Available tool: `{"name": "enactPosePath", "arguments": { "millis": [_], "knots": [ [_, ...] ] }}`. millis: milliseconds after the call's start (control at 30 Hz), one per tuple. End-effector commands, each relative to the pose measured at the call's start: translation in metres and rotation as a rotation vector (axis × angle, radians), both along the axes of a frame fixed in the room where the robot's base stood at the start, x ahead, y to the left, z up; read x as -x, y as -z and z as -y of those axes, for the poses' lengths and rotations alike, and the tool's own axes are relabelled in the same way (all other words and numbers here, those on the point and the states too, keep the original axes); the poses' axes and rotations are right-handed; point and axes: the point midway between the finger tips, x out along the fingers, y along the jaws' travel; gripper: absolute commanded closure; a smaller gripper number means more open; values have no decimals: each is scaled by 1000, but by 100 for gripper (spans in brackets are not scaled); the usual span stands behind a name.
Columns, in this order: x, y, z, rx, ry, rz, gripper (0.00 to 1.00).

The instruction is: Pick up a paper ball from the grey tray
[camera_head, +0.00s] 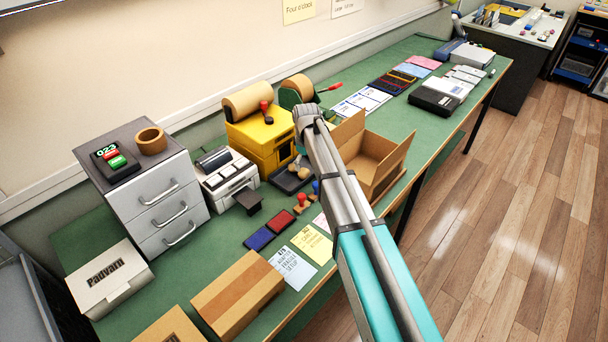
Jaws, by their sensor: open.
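I cannot make out a paper ball in this view. No grey tray can be told for sure either; a grey surface with a dark rim (18,300) is cut off at the lower left edge, and I cannot tell what it is. My arm reaches up from the bottom right across the green table, its far joint near the yellow machine. My gripper does not show.
The green table (190,262) holds a grey drawer unit (150,205), a white Padvarn box (107,277), a yellow machine (262,138), an open cardboard box (393,168), a closed carton (237,295), and ink pads (259,238). Wooden floor (500,210) is clear at right.

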Motion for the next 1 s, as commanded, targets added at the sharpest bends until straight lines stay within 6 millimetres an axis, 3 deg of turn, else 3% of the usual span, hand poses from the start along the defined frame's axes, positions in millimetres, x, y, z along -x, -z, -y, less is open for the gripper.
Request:
{"name": "enactPosePath", "arguments": {
  "millis": [700,1000],
  "knots": [
    [0,46,3,0,-1,0,0],
    [0,52,2,0,-2,0,0]
  ]
}}
